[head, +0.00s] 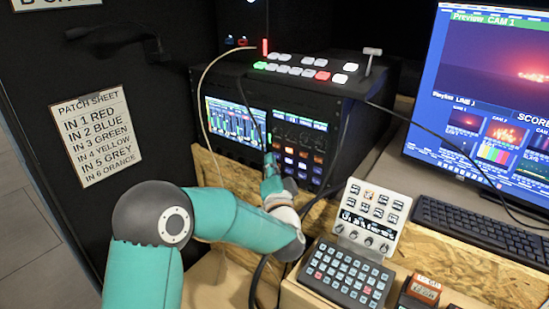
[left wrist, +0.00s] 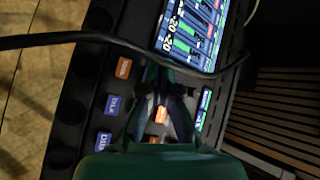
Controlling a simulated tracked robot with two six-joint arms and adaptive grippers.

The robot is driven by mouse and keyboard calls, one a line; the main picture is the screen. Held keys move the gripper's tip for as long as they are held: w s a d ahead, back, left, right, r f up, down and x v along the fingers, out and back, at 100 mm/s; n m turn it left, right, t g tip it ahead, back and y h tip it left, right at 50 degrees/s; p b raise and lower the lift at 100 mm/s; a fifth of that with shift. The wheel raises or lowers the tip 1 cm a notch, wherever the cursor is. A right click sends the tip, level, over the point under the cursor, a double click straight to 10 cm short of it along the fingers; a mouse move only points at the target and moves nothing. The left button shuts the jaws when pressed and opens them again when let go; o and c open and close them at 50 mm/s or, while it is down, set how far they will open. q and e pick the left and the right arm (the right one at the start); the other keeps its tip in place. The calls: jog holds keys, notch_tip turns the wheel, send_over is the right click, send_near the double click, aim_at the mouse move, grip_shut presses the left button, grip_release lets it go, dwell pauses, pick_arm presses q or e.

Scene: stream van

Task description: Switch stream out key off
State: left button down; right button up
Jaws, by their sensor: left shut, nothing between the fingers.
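The rack unit (head: 346,114) has a front panel with a key grid (head: 303,158) of orange, white and blue lit keys. I cannot read which key is the stream out key. My left gripper (head: 269,160) is shut and empty, its tips close to the panel, left of the key grid. In the left wrist view the gripper (left wrist: 162,76) points at the panel, and an orange key (left wrist: 160,115) shows between its finger links. Another orange key (left wrist: 123,68) and a blue key (left wrist: 113,105) lie to the left. Whether the tips touch the panel is unclear. My right gripper is out of view.
A black cable (left wrist: 75,37) crosses in front of the panel near my fingers. A switcher (head: 303,69) with a lever sits on top of the rack. A white control panel (head: 370,215), a black keypad (head: 345,277) and a keyboard (head: 480,229) lie to the right.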

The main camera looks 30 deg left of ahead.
pick_arm(q)
jog(key=shift+s, duration=0.4)
jog(key=s+b, duration=0.1)
jog(key=s, duration=0.5)
jog(key=shift+a+b, duration=0.25)
jog(key=shift+b, duration=0.15)
dwell(0.4)
